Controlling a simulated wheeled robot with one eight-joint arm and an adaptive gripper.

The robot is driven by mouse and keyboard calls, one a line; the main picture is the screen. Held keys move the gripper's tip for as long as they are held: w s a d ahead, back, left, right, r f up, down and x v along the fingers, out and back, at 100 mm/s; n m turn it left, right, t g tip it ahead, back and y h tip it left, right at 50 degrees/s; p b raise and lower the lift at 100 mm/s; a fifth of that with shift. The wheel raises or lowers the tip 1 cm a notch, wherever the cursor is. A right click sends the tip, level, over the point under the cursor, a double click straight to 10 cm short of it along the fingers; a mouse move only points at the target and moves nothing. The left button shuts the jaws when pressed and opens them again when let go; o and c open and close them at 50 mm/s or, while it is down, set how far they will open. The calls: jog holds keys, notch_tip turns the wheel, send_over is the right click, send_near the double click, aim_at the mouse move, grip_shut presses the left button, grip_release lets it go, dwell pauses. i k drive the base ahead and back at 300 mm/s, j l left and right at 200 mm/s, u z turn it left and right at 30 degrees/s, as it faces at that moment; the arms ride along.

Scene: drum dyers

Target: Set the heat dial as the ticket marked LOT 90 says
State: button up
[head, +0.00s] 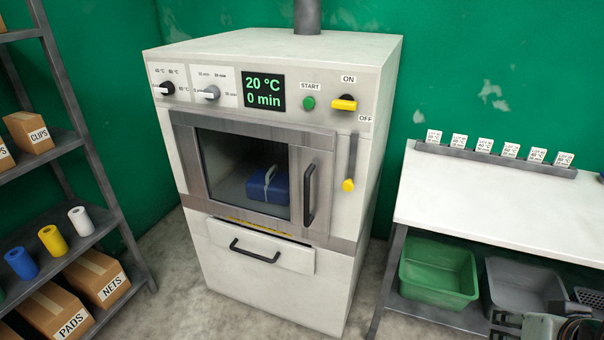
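The heat dial (163,88) is the left knob on the panel of the white dryer. Its pointer lies roughly level, toward the left, with small °C marks around it. The display (263,91) reads 20 °C and 0 min. Several white tickets (482,145) stand in a grey rack (495,157) at the back of the right-hand table; their print is too small to tell which is LOT 90. My gripper (562,322) shows partly at the lower right corner, away from dial and tickets. Its fingers are not clear enough to tell open from shut.
The time dial (207,93), green START button (308,103) and yellow ON/OFF switch (345,103) share the panel. A blue bundle (267,185) lies behind the dryer's window. A shelf (60,245) stands left. Green (437,292) and grey bins sit under the table (490,200).

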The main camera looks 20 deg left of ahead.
aim_at(166, 88)
jog(key=u, duration=1.75)
